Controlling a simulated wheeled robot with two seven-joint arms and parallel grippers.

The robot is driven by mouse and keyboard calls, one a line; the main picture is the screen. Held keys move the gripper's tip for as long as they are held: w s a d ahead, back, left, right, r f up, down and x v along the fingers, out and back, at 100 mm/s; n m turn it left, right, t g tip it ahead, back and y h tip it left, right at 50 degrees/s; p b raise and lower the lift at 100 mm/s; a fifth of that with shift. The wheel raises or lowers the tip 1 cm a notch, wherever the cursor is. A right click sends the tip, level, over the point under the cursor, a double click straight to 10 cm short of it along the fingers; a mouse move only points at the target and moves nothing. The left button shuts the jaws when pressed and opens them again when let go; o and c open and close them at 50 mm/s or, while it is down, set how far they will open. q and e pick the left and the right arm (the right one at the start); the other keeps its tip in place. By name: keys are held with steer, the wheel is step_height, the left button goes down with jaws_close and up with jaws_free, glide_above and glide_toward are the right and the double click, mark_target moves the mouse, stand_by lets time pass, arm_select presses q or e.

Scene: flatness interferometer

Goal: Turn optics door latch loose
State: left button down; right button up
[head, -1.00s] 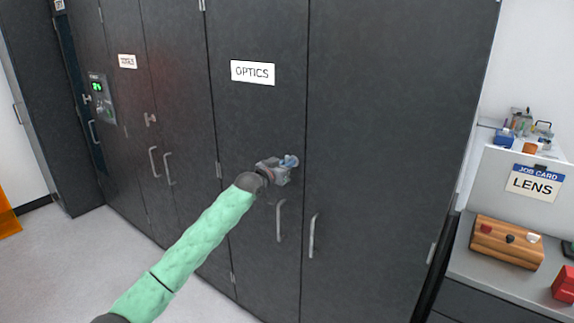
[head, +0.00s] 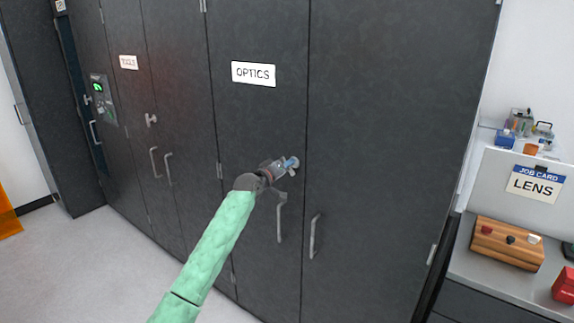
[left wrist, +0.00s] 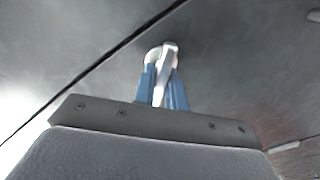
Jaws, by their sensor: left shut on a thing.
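The dark optics cabinet door (head: 255,120) carries a white OPTICS label (head: 253,73) and stands closed. Its latch (head: 294,163) is a small light-metal handle near the door's right edge, partly hidden by the gripper. In the left wrist view the latch (left wrist: 164,62) shows as a silver lever between two blue fingertips. My left gripper (head: 289,164) is shut on this latch, with its arm in a green sleeve reaching up from below. It also shows in the left wrist view (left wrist: 163,92). My right gripper is in neither view.
Vertical bar handles (head: 281,217) hang below the latch on both doors. Another cabinet with its own latch (head: 151,119) is to the left. At the right is a counter with a wooden block (head: 507,243) and a LENS job card (head: 535,184).

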arm_select(q)
steer(key=shift+r+n, duration=0.1)
steer(key=shift+n, duration=0.4)
steer(key=n+p, duration=0.1)
steer(key=n, duration=0.1)
steer(key=shift+n, duration=0.4)
steer(key=n, duration=0.1)
steer(key=n+p, duration=0.1)
steer(key=n, duration=0.1)
steer(key=n+p, duration=0.1)
steer(key=shift+w+a+f, duration=0.1)
steer(key=shift+a+f, duration=0.05)
steer(key=shift+f, duration=0.1)
steer(key=shift+n+p, duration=0.4)
steer(key=shift+n, duration=0.1)
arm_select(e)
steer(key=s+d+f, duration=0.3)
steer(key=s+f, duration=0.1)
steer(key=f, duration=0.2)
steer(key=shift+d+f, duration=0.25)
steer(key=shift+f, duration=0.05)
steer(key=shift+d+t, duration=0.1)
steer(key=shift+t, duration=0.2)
arm_select(q)
steer(key=c, duration=1.5)
jaws_free()
steer(key=shift+f, duration=0.1)
steer(key=shift+o, duration=0.2)
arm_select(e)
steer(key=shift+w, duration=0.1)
